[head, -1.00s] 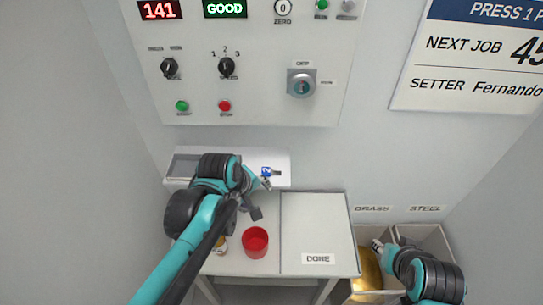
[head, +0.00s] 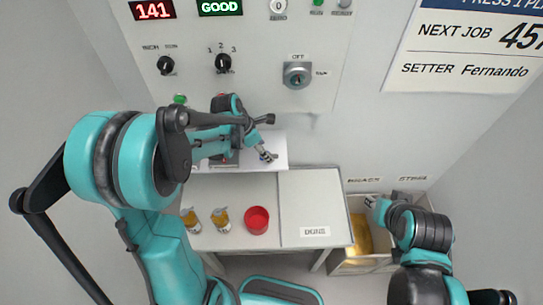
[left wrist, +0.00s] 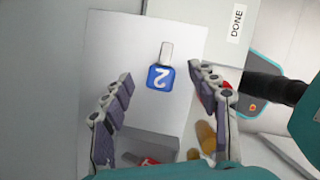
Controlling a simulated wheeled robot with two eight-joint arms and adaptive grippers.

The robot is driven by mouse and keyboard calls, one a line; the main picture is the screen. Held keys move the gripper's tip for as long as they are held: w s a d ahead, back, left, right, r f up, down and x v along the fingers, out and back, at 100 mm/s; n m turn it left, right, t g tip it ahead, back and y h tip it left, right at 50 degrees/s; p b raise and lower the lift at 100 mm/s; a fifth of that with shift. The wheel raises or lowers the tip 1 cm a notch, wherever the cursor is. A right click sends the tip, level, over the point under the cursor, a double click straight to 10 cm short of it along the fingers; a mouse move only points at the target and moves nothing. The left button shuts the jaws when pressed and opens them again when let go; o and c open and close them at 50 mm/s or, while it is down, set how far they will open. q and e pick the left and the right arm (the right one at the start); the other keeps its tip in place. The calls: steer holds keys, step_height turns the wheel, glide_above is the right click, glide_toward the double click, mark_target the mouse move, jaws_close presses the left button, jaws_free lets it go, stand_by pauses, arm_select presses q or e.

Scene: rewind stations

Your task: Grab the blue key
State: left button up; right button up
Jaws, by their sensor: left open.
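The blue key (left wrist: 160,77), a blue tag marked 2 with a short metal shank, lies on the white shelf (left wrist: 120,40). In the left wrist view it sits between the spread fingers of my left gripper (left wrist: 163,95), touching neither in that picture. In the head view my left gripper (head: 267,138) is over the shelf (head: 280,150), open and empty, and the key cannot be made out there. My right gripper (head: 374,208) is at the brass bin; its fingers are too small and partly hidden to judge.
Below the shelf, a table holds a red cup (head: 256,220), two small amber jars (head: 222,219) and a DONE panel (head: 308,200). A red item (left wrist: 148,161) lies in the shelf's grey recess. A panel with knobs and a key switch (head: 297,75) is above.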

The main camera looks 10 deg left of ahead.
arm_select(q)
steer(key=shift+x, duration=1.1)
steer(key=shift+c, duration=0.2)
steer(key=c, duration=1.2)
steer(key=shift+r, duration=0.15)
